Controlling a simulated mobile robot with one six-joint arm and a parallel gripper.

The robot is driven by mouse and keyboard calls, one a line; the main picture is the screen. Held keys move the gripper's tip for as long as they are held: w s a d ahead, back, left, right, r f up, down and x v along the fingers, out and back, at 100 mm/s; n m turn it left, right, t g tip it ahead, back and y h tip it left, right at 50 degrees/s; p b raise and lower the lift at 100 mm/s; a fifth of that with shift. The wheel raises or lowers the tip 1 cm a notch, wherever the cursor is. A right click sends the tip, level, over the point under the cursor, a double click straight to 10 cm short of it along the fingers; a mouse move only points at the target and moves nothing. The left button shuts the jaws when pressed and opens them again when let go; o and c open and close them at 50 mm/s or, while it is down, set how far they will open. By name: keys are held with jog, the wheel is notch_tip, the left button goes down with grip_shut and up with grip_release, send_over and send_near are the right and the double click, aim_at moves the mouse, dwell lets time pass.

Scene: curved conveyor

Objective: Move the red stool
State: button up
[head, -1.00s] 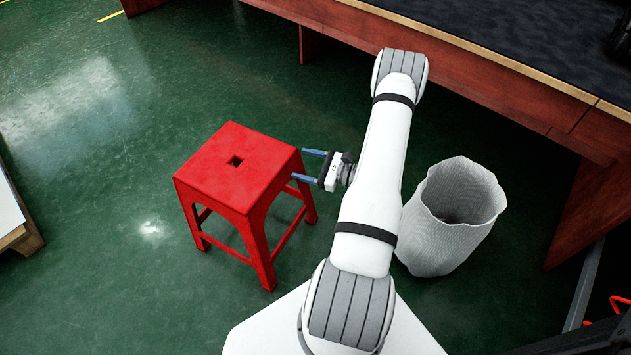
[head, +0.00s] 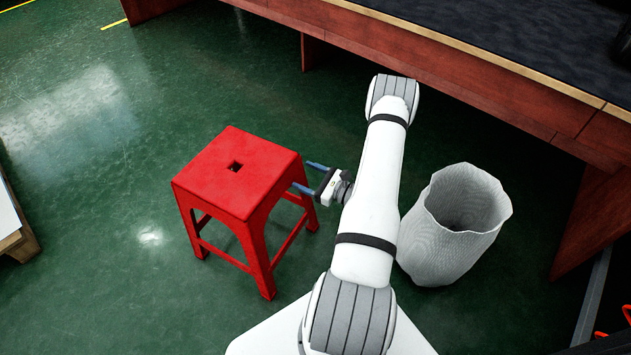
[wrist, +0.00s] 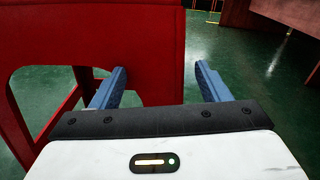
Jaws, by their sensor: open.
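The red stool (head: 222,190) stands upright on the green floor, left of my arm in the head view. It has a square seat with a small hole in the middle. My gripper (head: 308,177) is at the stool's right side, just below seat height, with its blue fingers pointing left toward it. In the wrist view the stool (wrist: 120,35) fills the upper left, close up. My gripper (wrist: 160,80) is open there, with the left finger in front of the stool and the right finger beyond the stool's edge. Whether either finger touches it I cannot tell.
A white ribbed bin (head: 440,250) stands on the floor right of my arm. A long reddish-brown bench (head: 500,80) with a dark top runs across the upper right. A wooden-edged pallet (head: 20,240) is at the left edge. The floor left of the stool is clear.

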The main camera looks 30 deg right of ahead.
aim_at(299, 173)
jog(key=shift+b+x, duration=0.45)
jog(key=shift+x, duration=1.85)
grip_shut()
